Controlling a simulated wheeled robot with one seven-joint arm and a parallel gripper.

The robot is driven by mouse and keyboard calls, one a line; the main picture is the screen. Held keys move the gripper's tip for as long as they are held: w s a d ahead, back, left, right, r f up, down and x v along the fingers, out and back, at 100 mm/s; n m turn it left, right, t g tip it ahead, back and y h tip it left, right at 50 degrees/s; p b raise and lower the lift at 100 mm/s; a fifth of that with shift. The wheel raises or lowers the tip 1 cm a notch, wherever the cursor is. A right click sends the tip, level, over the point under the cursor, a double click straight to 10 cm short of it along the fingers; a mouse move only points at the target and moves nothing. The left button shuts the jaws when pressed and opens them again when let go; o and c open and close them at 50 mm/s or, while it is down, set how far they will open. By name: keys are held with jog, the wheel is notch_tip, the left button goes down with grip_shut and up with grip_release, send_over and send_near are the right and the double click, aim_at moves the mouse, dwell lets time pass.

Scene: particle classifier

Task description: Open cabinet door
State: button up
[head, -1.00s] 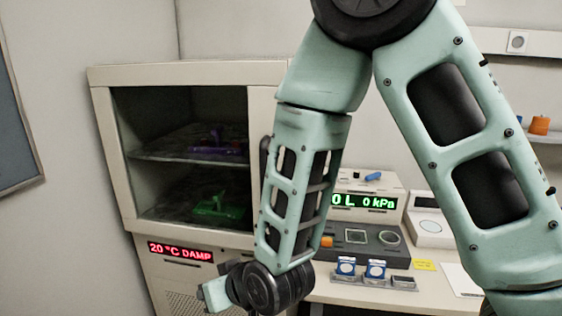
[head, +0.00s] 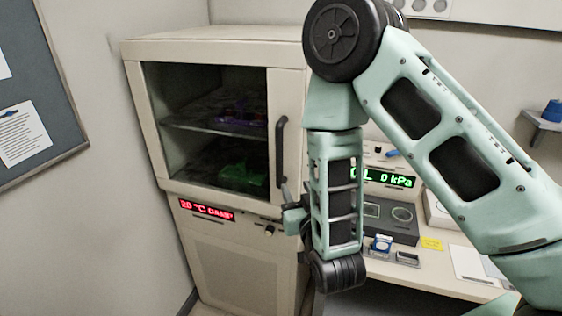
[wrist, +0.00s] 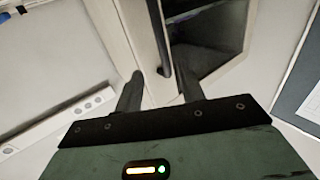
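The cabinet (head: 294,95) stands at left centre in the head view. Its glass door (head: 160,110) looks closed. A black vertical handle (head: 281,150) is on the right side of the door frame. My gripper (head: 288,198) is just below and slightly right of the handle's lower end, partly hidden by my arm. In the wrist view my gripper (wrist: 160,75) is open, two dark fingers spread apart. The dark handle (wrist: 159,35) extends towards the gap between the fingertips. I cannot tell whether they touch it.
Inside the cabinet, a purple item (head: 240,113) lies on the upper shelf and a green one (head: 240,177) below. A red display (head: 206,210) and a knob (head: 269,231) sit under the door. A bench (head: 410,270) with instruments is at right, partly behind my arm.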

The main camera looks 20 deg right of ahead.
aim_at(280, 158)
jog(key=w+b, duration=0.2)
jog(key=w, duration=0.3)
jog(key=w+b, duration=0.2)
jog(key=w, duration=0.3)
jog(key=w+b, duration=0.2)
jog(key=w, duration=0.4)
jog(key=shift+w+d, duration=0.1)
jog(key=shift+d, duration=0.2)
jog(key=shift+b, duration=0.3)
grip_shut()
